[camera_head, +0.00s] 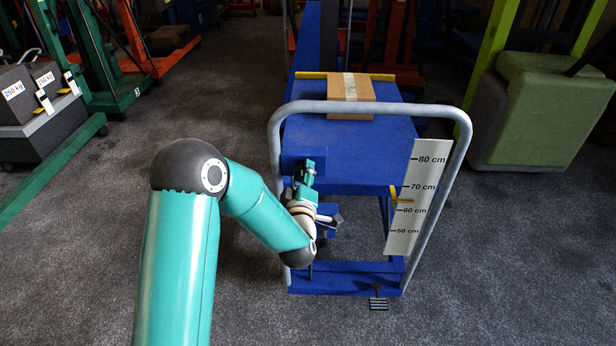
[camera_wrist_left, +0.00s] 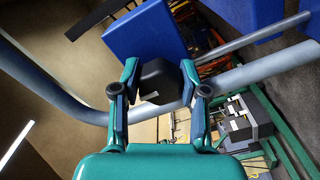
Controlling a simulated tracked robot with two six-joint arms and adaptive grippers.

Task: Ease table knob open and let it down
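The blue lift table (camera_head: 395,128) stands in the middle of the head view and carries a cardboard box (camera_head: 351,94). A yellow pointer (camera_head: 400,200) sits beside the height scale (camera_head: 416,200), roughly between the 60 and 70 cm marks. My left gripper (camera_head: 303,176) is at the table's near left side, by the left upright of the handle frame. The knob is hidden in the head view. My right gripper is not in view.
A grey tubular handle frame (camera_head: 370,107) arches close around my left gripper; its tube (camera_wrist_left: 262,72) also crosses the wrist view. A small black pedal (camera_head: 378,303) is at the base's front. Grey weights (camera_head: 45,120) stand left, a green padded block (camera_head: 545,110) right.

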